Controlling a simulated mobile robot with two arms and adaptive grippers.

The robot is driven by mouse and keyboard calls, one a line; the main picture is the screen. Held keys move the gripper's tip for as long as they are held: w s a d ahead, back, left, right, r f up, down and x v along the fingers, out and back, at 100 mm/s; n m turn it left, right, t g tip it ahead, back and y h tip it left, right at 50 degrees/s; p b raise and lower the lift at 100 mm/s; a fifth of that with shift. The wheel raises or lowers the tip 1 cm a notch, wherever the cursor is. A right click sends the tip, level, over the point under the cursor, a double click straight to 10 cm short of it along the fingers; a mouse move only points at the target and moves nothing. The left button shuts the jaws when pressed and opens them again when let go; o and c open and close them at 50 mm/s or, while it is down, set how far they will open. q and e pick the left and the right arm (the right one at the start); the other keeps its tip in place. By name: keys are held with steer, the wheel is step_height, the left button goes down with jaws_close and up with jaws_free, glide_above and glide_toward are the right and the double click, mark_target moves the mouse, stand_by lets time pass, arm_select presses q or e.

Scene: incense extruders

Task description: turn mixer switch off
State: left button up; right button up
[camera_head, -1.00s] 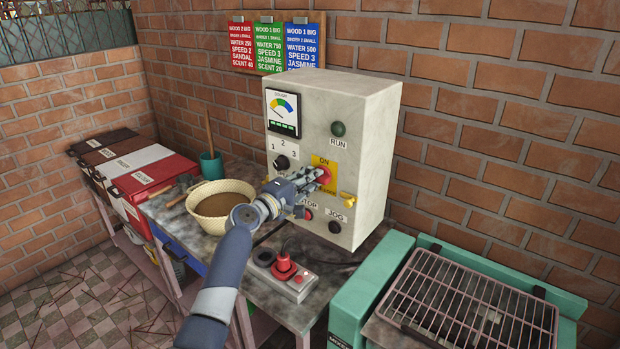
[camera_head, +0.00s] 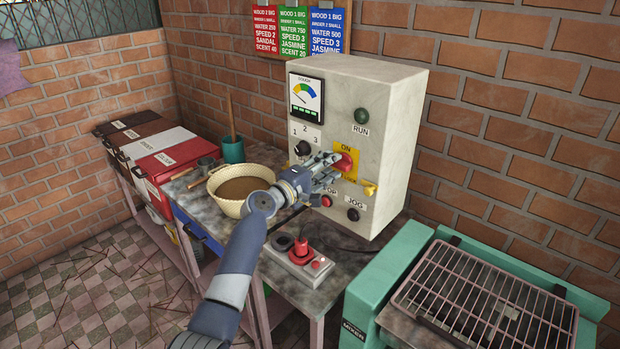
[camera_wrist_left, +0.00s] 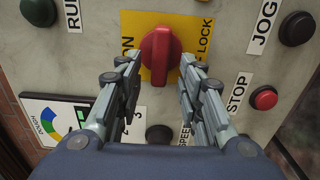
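The mixer switch is a red rotary knob (camera_head: 346,161) on a yellow plate (camera_head: 347,148) on the front of a grey control box (camera_head: 385,150). In the left wrist view the red knob (camera_wrist_left: 160,55) lies between the words ON at left and OFF-LOCK at right, the latter partly covered by a finger. Its ridge runs roughly up and down that picture. My left gripper (camera_head: 335,168) is in front of the box, just left of the knob in the head view. My right gripper is not in view.
Beside the switch are a black speed dial (camera_head: 302,148), a green RUN button (camera_head: 362,116), a red STOP button (camera_head: 327,201) and a dark JOG button (camera_head: 353,214). A woven bowl (camera_head: 228,206) and a small red-knobbed unit (camera_head: 300,255) stand on the bench. A teal grill machine (camera_head: 385,290) is at right.

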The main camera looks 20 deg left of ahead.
arm_select(q)
steer(key=v, duration=1)
steer(key=shift+s, duration=0.35)
steer(key=shift+a, duration=0.15)
